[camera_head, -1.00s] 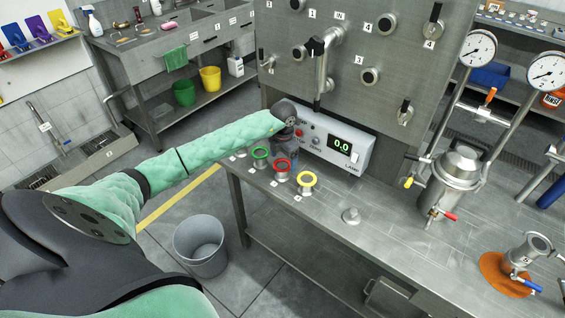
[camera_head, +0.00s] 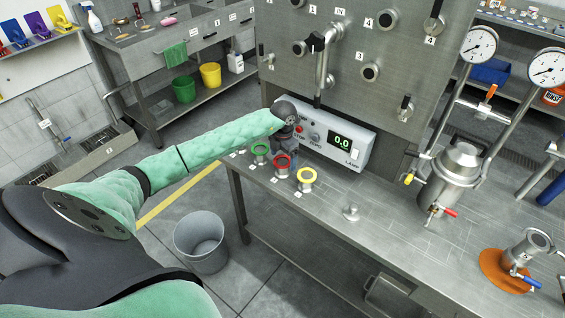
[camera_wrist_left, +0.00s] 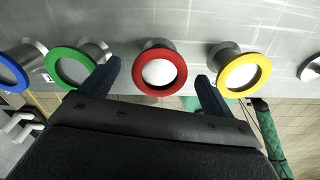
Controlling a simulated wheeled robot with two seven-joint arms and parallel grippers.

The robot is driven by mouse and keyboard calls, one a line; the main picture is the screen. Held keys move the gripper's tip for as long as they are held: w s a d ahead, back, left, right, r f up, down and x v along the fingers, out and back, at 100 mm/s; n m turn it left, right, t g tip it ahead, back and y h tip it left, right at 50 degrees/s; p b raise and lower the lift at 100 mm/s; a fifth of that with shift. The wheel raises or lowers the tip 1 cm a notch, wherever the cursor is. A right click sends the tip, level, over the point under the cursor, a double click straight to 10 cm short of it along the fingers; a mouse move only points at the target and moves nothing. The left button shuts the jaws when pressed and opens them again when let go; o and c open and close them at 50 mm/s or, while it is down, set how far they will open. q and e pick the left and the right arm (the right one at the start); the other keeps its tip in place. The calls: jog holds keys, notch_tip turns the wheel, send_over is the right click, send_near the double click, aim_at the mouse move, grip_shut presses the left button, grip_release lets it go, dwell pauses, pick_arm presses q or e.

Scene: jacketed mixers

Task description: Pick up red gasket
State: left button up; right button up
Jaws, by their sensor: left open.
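The red gasket (camera_head: 283,167) is a flanged ring on a short metal stub near the front edge of the steel bench. In the left wrist view the red gasket (camera_wrist_left: 139,72) faces the camera, between my two fingertips in the picture. My left gripper (camera_wrist_left: 157,76) is open, with one finger to each side of the ring and nothing held. In the head view my left gripper (camera_head: 287,147) is small and dark, just behind the red gasket and partly hidden by my wrist. I cannot tell whether the fingers touch it. My right gripper is not in view.
A green gasket (camera_head: 260,157) stands to the left and a yellow one (camera_head: 298,176) to the right, close by. A blue ring (camera_wrist_left: 25,78) shows in the wrist view. A control box (camera_head: 322,151) with a display stands behind. A grey bin (camera_head: 199,262) is on the floor.

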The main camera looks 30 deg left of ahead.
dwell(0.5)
pick_arm(q)
jog(key=c, duration=1.1)
jog(key=shift+o, duration=0.2)
